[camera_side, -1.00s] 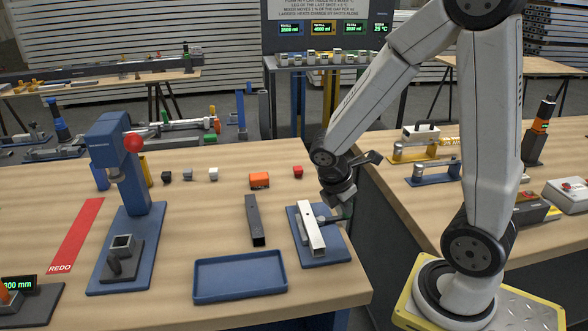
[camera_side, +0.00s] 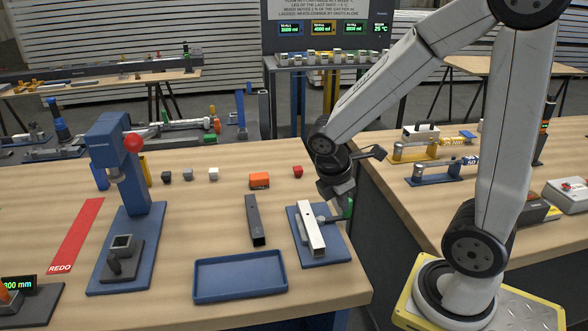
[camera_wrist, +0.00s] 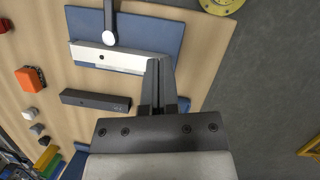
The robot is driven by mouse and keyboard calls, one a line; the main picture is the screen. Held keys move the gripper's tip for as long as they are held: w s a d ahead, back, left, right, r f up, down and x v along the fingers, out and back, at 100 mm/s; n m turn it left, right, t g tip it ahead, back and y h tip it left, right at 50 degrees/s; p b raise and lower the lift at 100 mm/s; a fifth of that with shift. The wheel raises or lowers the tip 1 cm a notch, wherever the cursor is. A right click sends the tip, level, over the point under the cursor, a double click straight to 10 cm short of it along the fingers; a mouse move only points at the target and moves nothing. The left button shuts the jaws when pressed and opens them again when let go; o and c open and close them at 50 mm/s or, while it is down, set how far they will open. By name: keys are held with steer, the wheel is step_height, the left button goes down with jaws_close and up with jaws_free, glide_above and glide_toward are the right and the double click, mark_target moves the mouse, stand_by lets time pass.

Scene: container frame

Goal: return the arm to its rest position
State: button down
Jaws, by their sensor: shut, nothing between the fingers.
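My gripper (camera_side: 343,208) hangs over the right end of the wooden bench, just above and beside the blue fixture plate (camera_side: 334,250). In the wrist view its two fingers (camera_wrist: 160,68) are together with nothing between them. They overlap the edge of a light metal bar in that view. The light bar (camera_side: 310,230) lies on the blue plate, next to a clamp with a round tip (camera_wrist: 109,38). Whether my fingertips touch anything is hard to tell. My arm is bent, with the forearm sloping down to the left from the elbow.
A dark bar (camera_side: 255,220) and an empty blue tray (camera_side: 240,292) lie left of the plate. A blue press (camera_side: 130,200) with a red knob stands farther left. Small blocks, one orange (camera_side: 259,180), sit behind. A gap separates this bench from the right-hand bench (camera_side: 400,205).

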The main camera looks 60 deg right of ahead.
steer(key=w+a+f+m+t+y, duration=0.1)
steer(key=a+m+t, duration=0.1)
steer(key=a+m, duration=0.2)
steer(key=w+a+f+m+t+y, duration=0.1)
steer(key=a+m, duration=0.3)
steer(key=m, duration=0.4)
steer(key=shift+w+a+f+t+y, duration=0.15)
steer(key=shift+w+f+t+y, duration=0.2)
steer(key=shift+f+t+y, duration=0.35)
